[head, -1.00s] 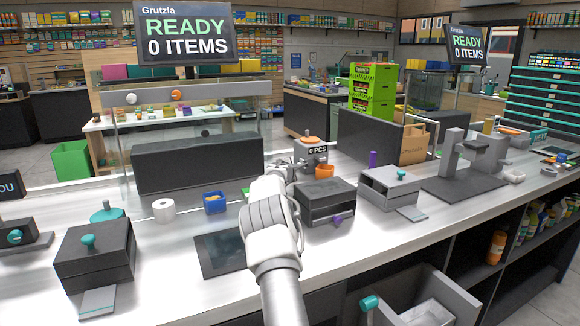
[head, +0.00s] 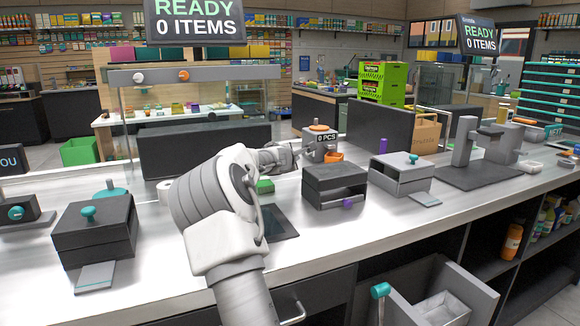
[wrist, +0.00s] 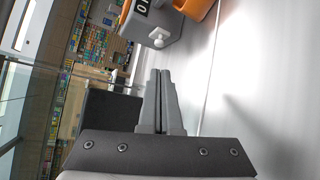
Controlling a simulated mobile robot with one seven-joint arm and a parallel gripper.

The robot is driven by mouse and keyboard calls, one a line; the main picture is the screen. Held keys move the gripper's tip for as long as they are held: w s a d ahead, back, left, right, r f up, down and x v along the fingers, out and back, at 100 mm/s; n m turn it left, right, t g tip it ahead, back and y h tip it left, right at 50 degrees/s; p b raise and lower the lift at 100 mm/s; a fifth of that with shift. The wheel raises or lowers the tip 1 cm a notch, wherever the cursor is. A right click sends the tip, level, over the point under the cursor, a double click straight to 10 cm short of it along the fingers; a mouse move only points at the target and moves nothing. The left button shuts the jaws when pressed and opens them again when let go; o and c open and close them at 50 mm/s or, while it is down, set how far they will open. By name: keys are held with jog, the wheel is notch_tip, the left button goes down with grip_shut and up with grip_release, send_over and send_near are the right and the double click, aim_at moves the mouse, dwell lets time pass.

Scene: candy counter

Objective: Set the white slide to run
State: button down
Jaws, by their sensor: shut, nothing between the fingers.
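A small white knob-like part (wrist: 160,38) sits on the side of the grey counting machine (wrist: 170,18) in the wrist view; it may be the white slide. The machine, with an orange top and a "0 PCS" display, stands on the counter in the head view (head: 308,148). Another white knob (head: 138,77) sits on a grey rail at the upper left, beside an orange knob. My gripper (wrist: 159,72) is shut and empty, its tips pointing toward the machine, apparently short of the white part. In the head view my gripper (head: 290,155) is just left of the machine.
An orange bowl (head: 333,157) is by the machine. A black box with a purple knob (head: 334,180) stands in front, and a grey box (head: 400,170) to its right. A dark flat pad (head: 278,222) lies near my arm.

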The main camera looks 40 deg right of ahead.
jog(key=b+v, duration=0.1)
jog(key=v, duration=0.5)
jog(key=shift+s+a+b, duration=0.1)
jog(key=shift+a+b, duration=0.05)
jog(key=shift+b, duration=0.2)
dwell(0.3)
